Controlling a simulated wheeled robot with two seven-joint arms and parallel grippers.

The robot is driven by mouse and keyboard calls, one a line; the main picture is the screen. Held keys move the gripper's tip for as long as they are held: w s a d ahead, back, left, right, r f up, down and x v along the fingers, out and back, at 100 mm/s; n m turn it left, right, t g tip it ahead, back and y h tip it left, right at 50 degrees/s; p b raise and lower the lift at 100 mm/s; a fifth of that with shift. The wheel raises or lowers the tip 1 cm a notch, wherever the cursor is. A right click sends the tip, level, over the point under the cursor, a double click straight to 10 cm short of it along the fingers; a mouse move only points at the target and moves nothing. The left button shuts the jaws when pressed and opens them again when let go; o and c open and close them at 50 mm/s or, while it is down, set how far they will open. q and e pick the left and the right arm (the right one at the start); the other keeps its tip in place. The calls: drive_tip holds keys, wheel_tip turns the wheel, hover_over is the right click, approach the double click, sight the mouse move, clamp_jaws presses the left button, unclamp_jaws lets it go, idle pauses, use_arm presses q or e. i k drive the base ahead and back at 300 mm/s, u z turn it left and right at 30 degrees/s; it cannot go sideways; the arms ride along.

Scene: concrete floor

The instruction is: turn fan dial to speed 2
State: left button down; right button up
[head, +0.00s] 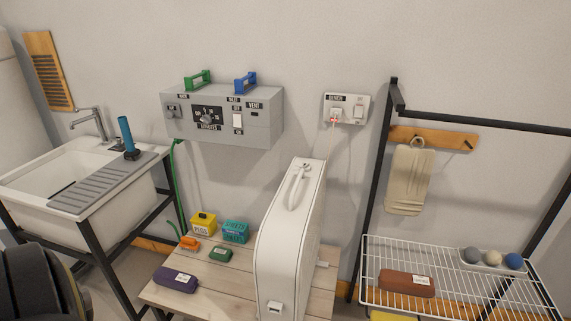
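A grey control box (222,115) is fixed to the wall left of centre. Its front carries a round black dial (208,115) with markings around it and a label below that seems to read "MINUTES". The dial's setting is too small to tell. Neither of my grippers is in view.
The wooden table (225,292) holds small boxes and a purple case (176,279). A sink (85,180) stands left. A black-framed wire rack (440,283) stands right. A wall outlet (346,109) has a plug and cord. The wall before the control box is clear.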

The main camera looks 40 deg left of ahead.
sight(306, 167)
drive_tip(key=u, duration=1.8)
